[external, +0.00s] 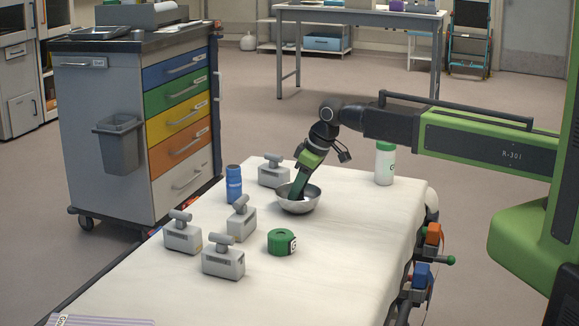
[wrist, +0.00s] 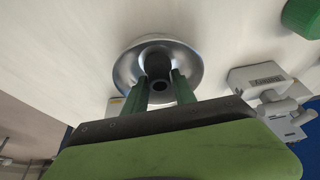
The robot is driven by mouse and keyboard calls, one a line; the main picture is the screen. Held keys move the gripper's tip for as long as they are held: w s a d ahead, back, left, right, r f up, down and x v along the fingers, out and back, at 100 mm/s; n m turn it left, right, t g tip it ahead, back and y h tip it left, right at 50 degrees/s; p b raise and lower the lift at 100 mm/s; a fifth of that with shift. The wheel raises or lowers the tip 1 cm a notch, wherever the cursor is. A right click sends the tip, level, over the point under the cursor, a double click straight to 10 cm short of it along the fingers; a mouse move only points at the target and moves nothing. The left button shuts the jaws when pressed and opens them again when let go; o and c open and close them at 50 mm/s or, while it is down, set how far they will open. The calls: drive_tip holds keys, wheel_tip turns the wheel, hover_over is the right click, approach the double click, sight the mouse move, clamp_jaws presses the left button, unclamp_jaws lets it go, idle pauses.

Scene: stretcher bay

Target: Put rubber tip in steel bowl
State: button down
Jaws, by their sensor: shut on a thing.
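The steel bowl (external: 311,205) stands on the white stretcher top, and it also shows in the wrist view (wrist: 128,72). My gripper (external: 298,190) reaches down into the bowl from above. In the wrist view its two green fingers (wrist: 159,88) are shut on the black rubber tip (wrist: 158,66), which is inside the bowl's outline. In the external view the tip is mostly hidden by the fingers and the bowl's rim. I cannot tell whether the tip touches the bowl's bottom.
A grey device (external: 272,174) stands just behind the bowl, and a blue bottle (external: 234,184) to its left. Several similar grey devices and a green roll (external: 281,242) are nearer. A white bottle with a green cap (external: 384,165) stands right. The front right surface is clear.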

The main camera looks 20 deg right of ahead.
drive_tip(key=shift+f, duration=0.35)
drive_tip(key=c, duration=1)
unclamp_jaws()
drive_tip(key=shift+r, duration=0.1)
drive_tip(key=p+v, duration=1.1)
drive_tip(key=v, duration=0.1)
drive_tip(key=shift+r+p, duration=0.15)
drive_tip(key=shift+p, duration=0.2)
